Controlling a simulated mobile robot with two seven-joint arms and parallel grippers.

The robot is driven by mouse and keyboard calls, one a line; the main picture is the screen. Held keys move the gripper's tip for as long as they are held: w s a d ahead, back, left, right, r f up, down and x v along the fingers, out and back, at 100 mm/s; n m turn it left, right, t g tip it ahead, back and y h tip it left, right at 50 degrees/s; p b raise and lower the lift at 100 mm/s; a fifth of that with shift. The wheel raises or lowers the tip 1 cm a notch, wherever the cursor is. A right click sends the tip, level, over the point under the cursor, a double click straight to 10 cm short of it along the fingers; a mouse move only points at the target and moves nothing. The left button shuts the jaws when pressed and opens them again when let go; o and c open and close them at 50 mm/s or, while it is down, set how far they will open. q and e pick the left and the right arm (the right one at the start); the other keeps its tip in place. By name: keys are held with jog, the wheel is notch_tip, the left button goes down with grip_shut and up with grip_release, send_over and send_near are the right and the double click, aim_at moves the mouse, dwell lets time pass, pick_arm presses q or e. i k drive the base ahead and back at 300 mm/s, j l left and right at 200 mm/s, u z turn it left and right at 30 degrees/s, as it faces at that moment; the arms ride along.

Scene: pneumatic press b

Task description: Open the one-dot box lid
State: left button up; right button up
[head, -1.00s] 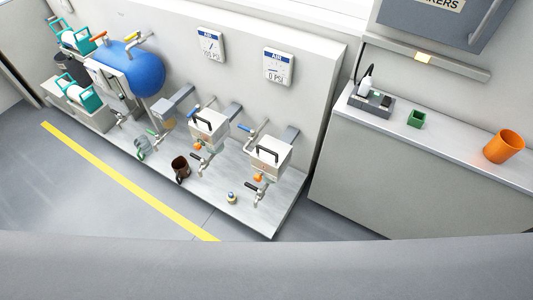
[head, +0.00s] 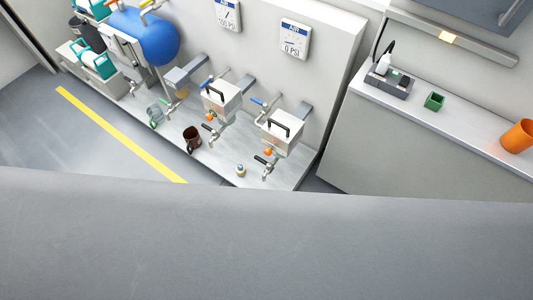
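Two white boxes with black handles on their lids stand at the wall bench: a left box (head: 221,102) and a right box (head: 281,135). Both lids look shut. Each box has a tap and an orange part low on its front. The dot marks are too small to read, so I cannot tell which is the one-dot box. Neither of my grippers is in view.
A dark brown mug (head: 191,138), a green-handled clear mug (head: 154,114) and a small bottle (head: 240,170) stand near the boxes. A blue tank (head: 150,37) is left. An orange cup (head: 519,136) stands right. A broad grey surface (head: 270,245) fills the foreground.

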aim_at(281, 130)
jog(key=i+l, duration=0.15)
jog(key=l, duration=0.15)
jog(key=i+l+u, duration=0.15)
jog(key=l, duration=0.15)
jog(key=i+l, duration=0.15)
jog(key=l, duration=0.15)
jog(key=i+l+u, duration=0.1)
jog(key=l, duration=0.2)
